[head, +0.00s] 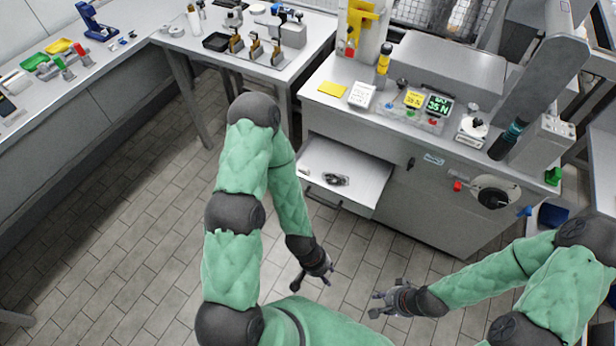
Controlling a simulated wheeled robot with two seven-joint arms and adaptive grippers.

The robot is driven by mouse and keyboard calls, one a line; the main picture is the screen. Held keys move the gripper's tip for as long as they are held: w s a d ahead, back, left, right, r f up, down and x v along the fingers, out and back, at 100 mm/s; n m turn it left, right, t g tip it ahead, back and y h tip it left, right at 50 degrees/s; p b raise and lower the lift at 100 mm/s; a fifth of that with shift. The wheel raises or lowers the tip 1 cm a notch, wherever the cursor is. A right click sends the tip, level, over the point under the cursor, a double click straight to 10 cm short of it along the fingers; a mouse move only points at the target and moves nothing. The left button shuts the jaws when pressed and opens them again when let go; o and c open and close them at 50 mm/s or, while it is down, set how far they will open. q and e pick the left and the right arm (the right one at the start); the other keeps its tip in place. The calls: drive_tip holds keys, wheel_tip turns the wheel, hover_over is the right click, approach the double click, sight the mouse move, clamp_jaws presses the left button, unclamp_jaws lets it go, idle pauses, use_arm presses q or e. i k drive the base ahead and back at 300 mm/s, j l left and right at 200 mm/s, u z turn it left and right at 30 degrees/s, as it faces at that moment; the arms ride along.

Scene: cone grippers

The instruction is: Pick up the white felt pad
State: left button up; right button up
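I cannot pick out a white felt pad with certainty. A small white block (361,95) with dark marks on its front lies on the grey machine's top, beside a flat yellow pad (332,89). A pale open drawer (358,176) juts out below, with a small dark object (336,180) in it. My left gripper (311,284) is open and empty, low over the floor in front of the drawer. My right gripper (375,304) is open and empty, to the right of the left one. Both are well away from the white block.
A side table (205,56) with tools stands at back left. A long bench (60,95) runs along the left. The tiled floor (130,240) is clear.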

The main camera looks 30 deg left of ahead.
sight(302, 169)
drive_tip(key=i+j, duration=0.15)
drive_tip(key=j, duration=1.1)
drive_tip(key=i+j+z, duration=0.15)
drive_tip(key=j, duration=1.1)
drive_tip(key=i+j, duration=0.1)
drive_tip(key=j, duration=1.15)
drive_tip(key=z, duration=0.05)
